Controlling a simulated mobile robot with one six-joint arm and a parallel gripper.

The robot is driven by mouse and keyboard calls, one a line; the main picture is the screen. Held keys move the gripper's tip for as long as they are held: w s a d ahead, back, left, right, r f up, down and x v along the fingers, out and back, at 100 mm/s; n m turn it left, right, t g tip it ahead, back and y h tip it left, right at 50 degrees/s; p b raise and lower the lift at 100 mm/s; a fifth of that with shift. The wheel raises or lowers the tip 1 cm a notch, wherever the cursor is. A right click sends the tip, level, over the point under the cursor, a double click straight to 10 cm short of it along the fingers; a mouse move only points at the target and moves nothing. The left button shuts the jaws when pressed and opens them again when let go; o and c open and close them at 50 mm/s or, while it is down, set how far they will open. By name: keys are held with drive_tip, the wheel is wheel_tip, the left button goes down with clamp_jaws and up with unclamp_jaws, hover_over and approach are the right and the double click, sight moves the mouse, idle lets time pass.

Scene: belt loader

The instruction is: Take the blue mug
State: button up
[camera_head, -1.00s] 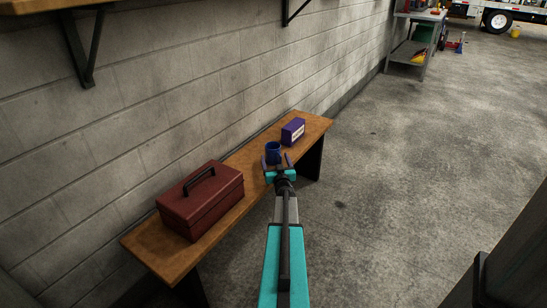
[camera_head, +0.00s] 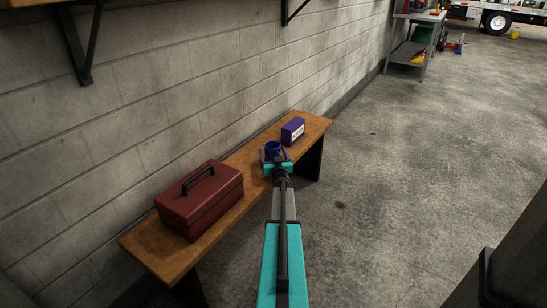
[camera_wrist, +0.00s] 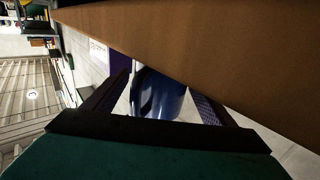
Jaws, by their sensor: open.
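The blue mug (camera_head: 273,147) stands on the wooden bench (camera_head: 232,207), between a purple box and a red toolbox. My gripper (camera_head: 274,156) is at the near side of the mug, with its jaws open. In the wrist view, the mug (camera_wrist: 158,95) shows between the two dark fingers of my gripper (camera_wrist: 163,90). A gap shows between the mug and the left finger; whether the right finger touches it I cannot tell. The lower part of the mug is hidden by my gripper in the head view.
The purple box (camera_head: 293,131) stands just beyond the mug. The red toolbox (camera_head: 201,198) sits at the near end of the bench. A block wall (camera_head: 170,95) runs behind the bench. The concrete floor (camera_head: 400,150) to the right is clear.

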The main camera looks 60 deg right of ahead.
idle(0.5)
drive_tip(key=c, duration=1.4)
drive_tip(key=shift+o, duration=0.2)
drive_tip(key=shift+r, duration=0.15)
drive_tip(key=shift+r+p, duration=0.35)
drive_tip(key=shift+r, duration=0.25)
wheel_tip(320, 180, up, 2)
drive_tip(key=shift+r+p, duration=0.15)
drive_tip(key=shift+p, duration=0.35)
drive_tip(key=s+a+p, duration=0.1)
drive_tip(key=s+a, duration=0.3)
drive_tip(key=s, duration=0.2)
drive_tip(key=s+a+r+p, duration=0.1)
drive_tip(key=s+a, duration=0.4)
drive_tip(key=s, duration=0.2)
drive_tip(key=shift+s+r+p, duration=0.15)
drive_tip(key=shift+s+p, duration=0.05)
drive_tip(key=shift+p, duration=0.2)
